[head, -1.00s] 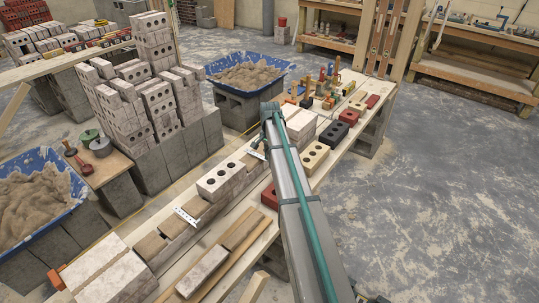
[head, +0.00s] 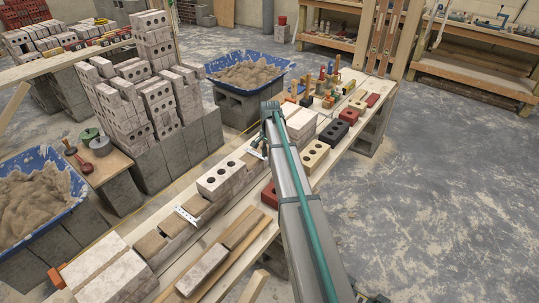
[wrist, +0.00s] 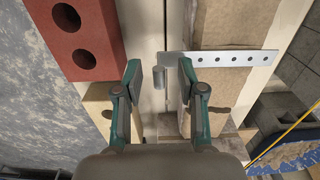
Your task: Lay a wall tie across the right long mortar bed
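A pale metal wall tie (wrist: 232,58) with a row of holes lies across a sandy mortar bed (wrist: 235,22) in the wrist view. Its left end juts past the bed's edge, beside a small bent metal piece. My gripper (wrist: 159,78) has its two fingers apart, with that end between or just beyond the tips; exact contact is unclear. In the head view my gripper (head: 264,146) is over the right long mortar bed (head: 250,161), mostly hidden by my arm. A second wall tie (head: 186,216) lies across the left mortar bed (head: 150,244).
Pale holed bricks (head: 220,180) stand between the two beds. A red brick (wrist: 78,38) is left of my gripper in the wrist view. Timber strips (head: 235,235) run along the bench front. Mortar tubs (head: 248,73) and stacked bricks (head: 155,95) stand behind.

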